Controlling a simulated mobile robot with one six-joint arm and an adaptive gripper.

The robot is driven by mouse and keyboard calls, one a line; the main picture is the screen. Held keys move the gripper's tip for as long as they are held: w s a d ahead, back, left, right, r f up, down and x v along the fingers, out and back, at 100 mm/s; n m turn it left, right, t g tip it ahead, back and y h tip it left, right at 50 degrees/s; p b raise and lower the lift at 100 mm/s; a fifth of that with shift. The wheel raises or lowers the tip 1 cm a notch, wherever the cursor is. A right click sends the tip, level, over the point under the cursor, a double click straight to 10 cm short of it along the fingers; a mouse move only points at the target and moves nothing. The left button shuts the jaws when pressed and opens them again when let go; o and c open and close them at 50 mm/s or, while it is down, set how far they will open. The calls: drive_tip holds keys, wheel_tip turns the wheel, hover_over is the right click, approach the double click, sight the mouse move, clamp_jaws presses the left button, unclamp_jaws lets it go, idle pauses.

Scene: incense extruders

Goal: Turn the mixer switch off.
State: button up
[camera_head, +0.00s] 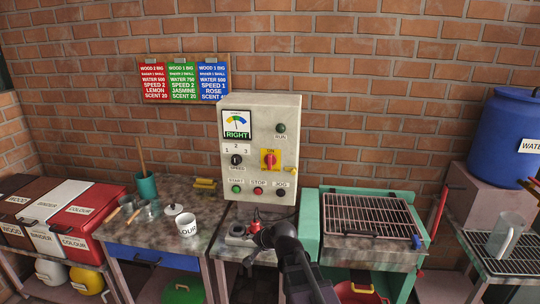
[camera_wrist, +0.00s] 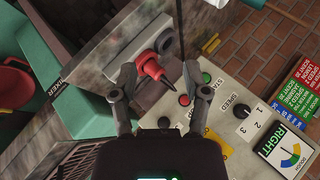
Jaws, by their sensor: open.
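A red lever-like part with a black tip (camera_wrist: 150,66) stands on a small grey housing on the bench; it shows in the head view as a small red piece (camera_head: 256,225). My gripper (camera_wrist: 158,72) is open, with one finger on each side of the red part in the wrist view; I cannot tell whether they touch it. A label reading MIXER (camera_wrist: 53,88) is on the bench edge. On the control panel (camera_head: 287,112), a red handle on a yellow plate (camera_head: 270,160) is marked ON. In the head view my wrist hides part of the bench.
The panel carries START, STOP and JOG buttons (camera_head: 259,191) and a SPEED knob (camera_head: 236,160). A white cup (camera_head: 187,226) stands to the left of the housing. A green-framed wire rack (camera_head: 368,214) is close on the right. A brick wall closes the back.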

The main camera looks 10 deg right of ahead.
drive_tip(key=w+a+r+m+t+p, duration=0.1)
drive_tip(key=w+r+m+t+p, duration=0.1)
drive_tip(key=w+r+m+t, duration=0.8)
drive_tip(key=m+h+p, duration=0.2)
drive_tip(key=m+h, duration=0.9)
drive_tip(key=m, duration=1.1)
approach(269, 157)
drive_tip(key=s, duration=0.2)
drive_tip(key=shift+s+a+r+g, duration=0.3)
drive_tip(key=shift+a, duration=0.1)
drive_tip(key=shift+w, duration=0.15)
drive_tip(key=x, duration=1.3)
drive_tip(key=shift+w+d, duration=0.1)
drive_tip(key=shift+w, duration=0.2)
